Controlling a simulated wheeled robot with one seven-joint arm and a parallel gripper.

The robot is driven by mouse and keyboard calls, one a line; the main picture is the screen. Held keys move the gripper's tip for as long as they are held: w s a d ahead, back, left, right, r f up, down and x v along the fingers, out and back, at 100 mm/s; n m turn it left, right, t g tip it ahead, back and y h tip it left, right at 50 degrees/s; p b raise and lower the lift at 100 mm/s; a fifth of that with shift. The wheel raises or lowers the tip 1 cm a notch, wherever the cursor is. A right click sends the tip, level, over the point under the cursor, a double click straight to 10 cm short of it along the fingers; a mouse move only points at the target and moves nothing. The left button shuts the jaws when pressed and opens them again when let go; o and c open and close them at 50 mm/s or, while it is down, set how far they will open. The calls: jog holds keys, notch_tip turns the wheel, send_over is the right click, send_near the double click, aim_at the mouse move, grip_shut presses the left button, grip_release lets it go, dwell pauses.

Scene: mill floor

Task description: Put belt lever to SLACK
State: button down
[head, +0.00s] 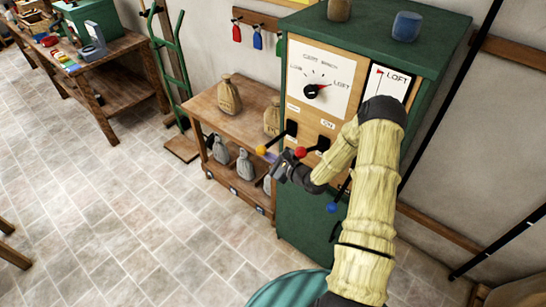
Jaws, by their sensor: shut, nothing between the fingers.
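A green control cabinet (310,225) stands right of centre with a pale wood front panel. Levers stick out from the panel: one with a yellow knob (261,150), one with a red knob (300,153) and one with a blue knob (332,208). The labels by them are too small to read, so I cannot tell which is the belt lever or where SLACK lies. My gripper (279,169) is shut and empty just below and left of the red knob; I cannot tell whether it touches a lever. My arm hides the panel's lower right part.
A green hand truck (172,58) and a worktable (120,48) stand farther left.

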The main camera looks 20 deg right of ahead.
jog(key=shift+r, duration=0.1)
jog(key=shift+r+p, duration=0.4)
jog(key=shift+r, duration=0.5)
